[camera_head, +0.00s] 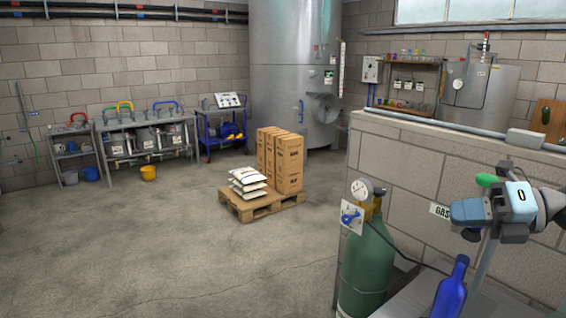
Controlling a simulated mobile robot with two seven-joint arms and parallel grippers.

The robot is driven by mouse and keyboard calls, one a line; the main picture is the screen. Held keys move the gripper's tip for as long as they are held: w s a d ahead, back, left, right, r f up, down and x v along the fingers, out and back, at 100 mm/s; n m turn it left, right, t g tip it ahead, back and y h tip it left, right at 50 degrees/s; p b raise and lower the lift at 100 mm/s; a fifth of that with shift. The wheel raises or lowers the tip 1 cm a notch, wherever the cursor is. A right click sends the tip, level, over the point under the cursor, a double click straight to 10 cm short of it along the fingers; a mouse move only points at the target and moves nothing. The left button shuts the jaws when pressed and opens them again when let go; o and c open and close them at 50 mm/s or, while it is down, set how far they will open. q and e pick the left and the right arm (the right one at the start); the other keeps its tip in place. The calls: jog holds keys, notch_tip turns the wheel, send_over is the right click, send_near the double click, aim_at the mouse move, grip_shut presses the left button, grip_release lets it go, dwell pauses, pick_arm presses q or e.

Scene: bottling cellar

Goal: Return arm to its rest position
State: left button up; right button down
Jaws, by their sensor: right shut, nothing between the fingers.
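My right gripper (468,215) shows at the right edge, on an arm that comes in from the right. It is shut and empty, pointing left in front of the block half-wall. A thin grey post (484,262) rises just below it; I cannot tell whether they touch. A blue bottle (451,290) stands below the gripper, apart from it. My left gripper is not in view.
A green gas cylinder (366,265) with a gauge stands left of the bottle, beside the half-wall (400,165). A pallet (262,206) with cartons and sacks stands mid-floor. Benches and a blue cart (222,130) line the back wall. The left floor is clear.

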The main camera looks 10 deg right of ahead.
jog(key=d+f+m+t+h, duration=0.25)
jog(key=f+m+t, duration=0.25)
jog(key=m, duration=0.3)
jog(key=d+f+m+t+h, duration=0.1)
jog(key=f+m+t+h, duration=0.2)
jog(key=f+m+t, duration=0.4)
jog(key=s+f+m+g+h, duration=0.3)
jog(key=f+m+g+h, duration=0.15)
jog(key=f+m, duration=0.3)
jog(key=s+f+m+g+h, duration=0.3)
jog(key=s+f+m+h, duration=0.15)
jog(key=f+m, duration=0.3)
jog(key=s+a+f+m+g+y, duration=0.1)
jog(key=s+a+f+m+g, duration=0.1)
jog(key=s+a+f+g, duration=0.4)
jog(key=s+a+f+m+g+y, duration=0.1)
jog(key=s+a+f+m+g, duration=0.2)
jog(key=s+a, duration=0.55)
jog(key=w+a+f+n+t+y+p, duration=0.2)
jog(key=w+a+f+t+y+p, duration=0.1)
jog(key=w+a+f+t+p, duration=0.2)
jog(key=w+f+t+p, duration=0.1)
jog(key=t+p, duration=0.1)
jog(key=p, duration=0.1)
jog(key=shift+a+f, duration=0.25)
jog(key=shift+a, duration=0.05)
